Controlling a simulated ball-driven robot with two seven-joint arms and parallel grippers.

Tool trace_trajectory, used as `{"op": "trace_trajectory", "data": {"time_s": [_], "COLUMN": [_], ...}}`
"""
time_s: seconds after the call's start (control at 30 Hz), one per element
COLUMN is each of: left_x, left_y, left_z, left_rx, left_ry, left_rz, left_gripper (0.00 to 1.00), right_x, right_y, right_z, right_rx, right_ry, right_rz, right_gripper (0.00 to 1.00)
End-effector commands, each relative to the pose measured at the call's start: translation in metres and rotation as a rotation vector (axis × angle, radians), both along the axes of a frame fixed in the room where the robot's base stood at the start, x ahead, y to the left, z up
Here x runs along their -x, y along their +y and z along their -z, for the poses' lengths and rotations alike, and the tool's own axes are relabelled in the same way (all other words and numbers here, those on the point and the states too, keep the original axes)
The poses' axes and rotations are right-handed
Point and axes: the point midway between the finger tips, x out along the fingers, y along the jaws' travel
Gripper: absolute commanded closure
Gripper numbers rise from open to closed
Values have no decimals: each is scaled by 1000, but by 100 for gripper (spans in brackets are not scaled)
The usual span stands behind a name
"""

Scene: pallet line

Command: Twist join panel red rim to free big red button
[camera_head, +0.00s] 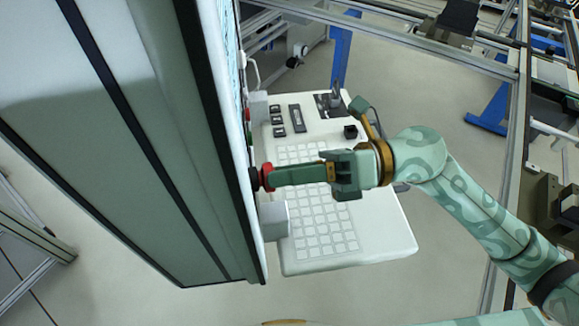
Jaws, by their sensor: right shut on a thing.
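The big red button (267,177) with its red rim sticks out from the right face of the tall panel cabinet (150,130). My right gripper (273,178) reaches in from the right, its long green fingers level and pointing left. The fingertips are shut on the red button at its rim. The fingers hide part of the button, and I cannot tell the rim from the button cap clearly. My left gripper is not in view.
A white console (390,240) with a keypad, small black switches and a joystick lies below my right arm. A grey box (273,219) juts from the cabinet just below the button. Metal frames (400,45) stand at the back and right; the floor between is open.

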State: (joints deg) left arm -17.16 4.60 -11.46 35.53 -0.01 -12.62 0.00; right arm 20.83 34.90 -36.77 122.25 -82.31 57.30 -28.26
Motion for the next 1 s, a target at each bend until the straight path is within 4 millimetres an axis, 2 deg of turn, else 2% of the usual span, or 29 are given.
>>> {"op": "trace_trajectory", "data": {"time_s": [0.37,0.4,0.43,0.47,0.87,1.0], "left_x": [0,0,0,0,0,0], "left_y": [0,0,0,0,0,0], "left_z": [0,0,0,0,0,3], "left_rx": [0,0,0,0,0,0], "left_ry": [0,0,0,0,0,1], "left_rz": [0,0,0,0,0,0], "left_gripper": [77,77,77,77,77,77], "right_x": [0,0,0,0,0,-1], "right_y": [0,0,0,0,0,-6], "right_z": [-1,-1,-1,-1,0,2], "right_rx": [-2,-2,-2,-2,0,2], "right_ry": [2,1,1,2,2,3], "right_rz": [1,1,1,1,0,1], "right_gripper": [86,52,44,41,41,41]}}
